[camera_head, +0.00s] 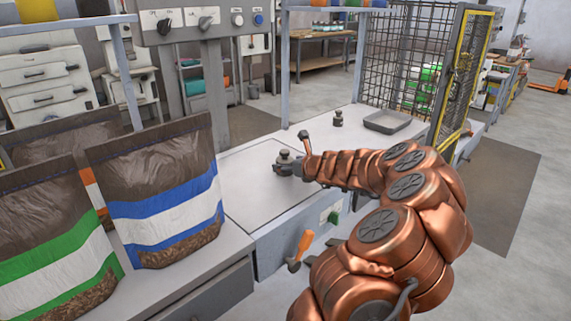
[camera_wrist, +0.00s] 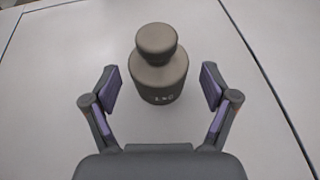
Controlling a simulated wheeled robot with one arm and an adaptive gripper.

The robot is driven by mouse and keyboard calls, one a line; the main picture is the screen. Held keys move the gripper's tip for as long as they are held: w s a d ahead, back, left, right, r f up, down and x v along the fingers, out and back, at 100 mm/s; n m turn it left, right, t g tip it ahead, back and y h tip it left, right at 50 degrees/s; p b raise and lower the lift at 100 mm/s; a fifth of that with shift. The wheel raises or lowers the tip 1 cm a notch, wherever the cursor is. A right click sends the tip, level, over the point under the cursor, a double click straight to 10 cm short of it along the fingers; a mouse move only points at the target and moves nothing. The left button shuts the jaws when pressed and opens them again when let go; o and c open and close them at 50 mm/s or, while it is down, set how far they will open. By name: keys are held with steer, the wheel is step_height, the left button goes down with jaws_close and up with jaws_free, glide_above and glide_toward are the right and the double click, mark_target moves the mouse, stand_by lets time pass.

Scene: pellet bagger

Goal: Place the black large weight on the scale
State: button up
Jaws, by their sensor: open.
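A dark grey knobbed weight (camera_head: 284,161) stands upright on a pale flat surface, in front of my gripper. In the wrist view this weight (camera_wrist: 158,78) has a round knob on top and a pale marking that I cannot read surely. My gripper (camera_wrist: 160,88) is open, with one purple-padded finger on each side of the weight and visible gaps to both. In the head view my gripper is small and partly hidden. A second dark weight (camera_head: 338,118) stands farther back. A pale flat plate (camera_head: 248,190) lies to the left; I cannot tell surely whether it is the scale.
A grey tray (camera_head: 387,121) sits at the back right by a mesh guard (camera_head: 396,62) with a yellow-edged door (camera_head: 462,75). Filled bags, one with blue stripes (camera_head: 163,197), stand at the left. An orange-handled tool (camera_head: 301,247) is at the front. The surface between the weights looks clear.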

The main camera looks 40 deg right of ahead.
steer(key=p+v, duration=0.2)
steer(key=v, duration=0.7)
steer(key=shift+s+a+r, duration=0.1)
steer(key=shift+s, duration=0.25)
stand_by(0.3)
